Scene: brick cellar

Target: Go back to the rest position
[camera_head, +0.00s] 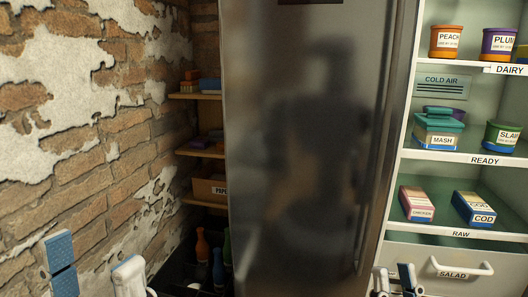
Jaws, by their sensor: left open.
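My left gripper (96,272) is at the bottom left, in front of the brick wall. Its two fingers are well apart with nothing between them; one shows a blue pad. My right gripper (395,281) is at the bottom, right of the centre, in front of the lower edge of the steel fridge door (300,150) and the salad drawer. Only its fingertips show, close together, and I cannot tell whether they touch anything. The rest of both arms is out of view.
The open fridge on the right has shelves labelled dairy, ready (440,155) and raw, holding tubs and boxes. A salad drawer (440,262) with a white handle is below. Left of the door are wooden shelves (205,152) and several bottles (202,245). The brick wall (90,150) fills the left.

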